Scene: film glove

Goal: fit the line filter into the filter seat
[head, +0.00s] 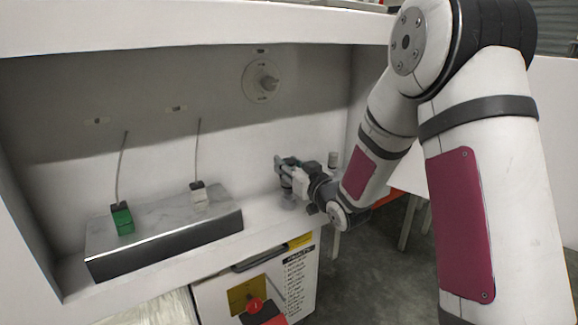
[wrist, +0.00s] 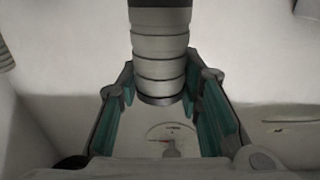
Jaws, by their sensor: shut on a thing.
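In the wrist view a pale grey ribbed cylinder with a dark end ring, which looks like the line filter (wrist: 160,50), lies between the teal pads of my gripper (wrist: 162,110). My gripper is shut on it. In the head view my gripper (head: 284,172) is low over the right end of the recess shelf, and the filter is too small there to make out clearly. I cannot tell for sure which part is the filter seat.
A round plate with a knob (head: 262,82) is on the back wall. A small grey cylinder (head: 333,158) shows just right of my gripper. The shelf's front middle is clear.

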